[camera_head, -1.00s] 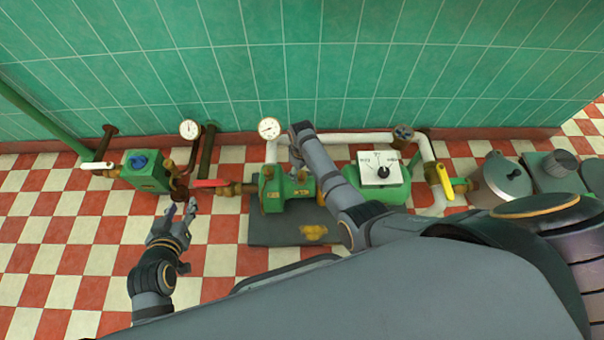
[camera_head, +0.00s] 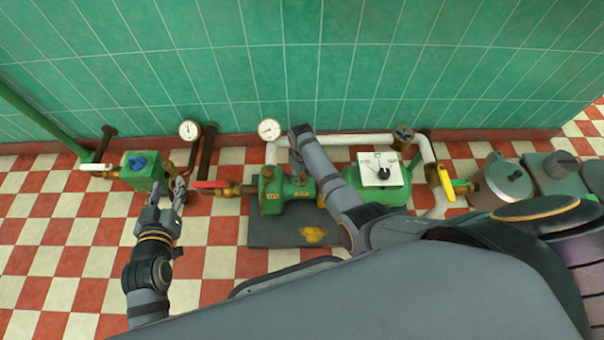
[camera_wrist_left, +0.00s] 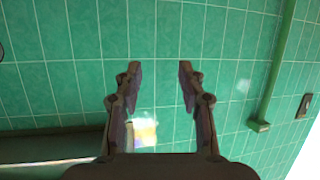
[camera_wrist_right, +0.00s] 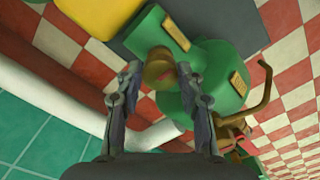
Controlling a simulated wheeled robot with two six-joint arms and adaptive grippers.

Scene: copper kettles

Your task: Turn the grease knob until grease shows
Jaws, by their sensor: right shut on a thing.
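A green pump body (camera_head: 285,193) stands on a dark grey plate (camera_head: 270,232). A rounded brass knob (camera_wrist_right: 157,68) on the green pump body sits between the fingertips of my right gripper (camera_wrist_right: 165,75), which is shut on it. In the head view my right arm hides most of that gripper and the knob. A yellow patch (camera_head: 314,234) lies on the grey plate; I cannot tell whether it is grease or a marking. My left gripper (camera_head: 178,187) is open and empty, just below a green box with a blue knob (camera_head: 140,163).
A red lever (camera_head: 211,184) and two dial gauges (camera_head: 189,130) (camera_head: 269,129) are near. A white-faced green unit (camera_head: 380,170) and a yellow handle (camera_head: 445,182) stand to the right. A tiled wall runs behind. The checkered floor at lower left is clear.

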